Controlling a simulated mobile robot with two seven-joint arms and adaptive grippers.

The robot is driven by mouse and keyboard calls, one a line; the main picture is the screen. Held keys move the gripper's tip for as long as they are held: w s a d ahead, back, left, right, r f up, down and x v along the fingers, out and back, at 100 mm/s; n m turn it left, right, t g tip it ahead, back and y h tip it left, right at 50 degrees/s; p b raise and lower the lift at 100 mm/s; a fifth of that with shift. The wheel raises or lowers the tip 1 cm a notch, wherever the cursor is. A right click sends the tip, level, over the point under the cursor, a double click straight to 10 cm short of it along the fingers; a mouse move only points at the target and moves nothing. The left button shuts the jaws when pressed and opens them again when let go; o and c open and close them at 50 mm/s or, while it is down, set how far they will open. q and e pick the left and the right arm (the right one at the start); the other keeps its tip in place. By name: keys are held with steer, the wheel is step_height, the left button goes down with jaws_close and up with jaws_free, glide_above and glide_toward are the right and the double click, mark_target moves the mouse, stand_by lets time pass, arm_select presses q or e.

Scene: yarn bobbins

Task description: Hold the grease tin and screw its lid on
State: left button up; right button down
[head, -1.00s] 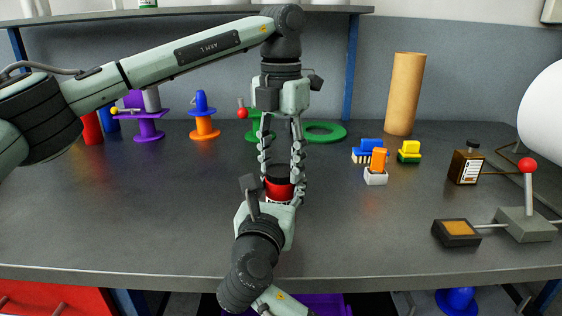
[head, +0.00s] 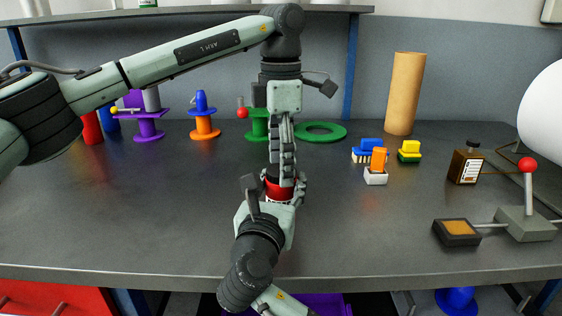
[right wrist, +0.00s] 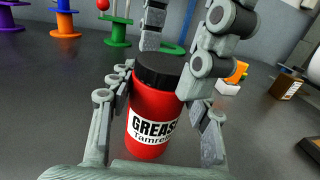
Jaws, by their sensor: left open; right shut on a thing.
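The red grease tin (right wrist: 150,112) stands upright with a black lid (right wrist: 160,68) sitting level on its top; whether the thread is engaged cannot be seen. In the head view the tin (head: 278,192) shows low between the grippers, and the lid is mostly hidden by fingers. My right gripper (right wrist: 158,118) is shut around the tin's body from the near side. My left gripper (head: 284,178) points straight down over the tin. It is open, its fingers on either side of the lid: one behind it, one at its near right in the right wrist view.
Small brushes or blocks (head: 376,172), a brown bottle (head: 466,163), a cardboard tube (head: 404,94) and a red-knobbed lever (head: 528,200) are at right. The front-left tabletop is clear.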

arm_select(q)
step_height(320, 180, up, 12)
stand_by(0.4)
arm_select(e)
steer(key=c, duration=0.6)
jaws_free()
steer(key=shift+s, duration=0.1)
steer(key=s, duration=0.4)
steer(key=s+a, duration=0.1)
steer(key=s, duration=0.2)
steer(key=s+a, duration=0.1)
steer(key=s, duration=0.3)
steer(key=shift+s+a, duration=0.1)
steer(key=shift+s, duration=0.25)
arm_select(q)
steer(key=shift+s+f, duration=0.1)
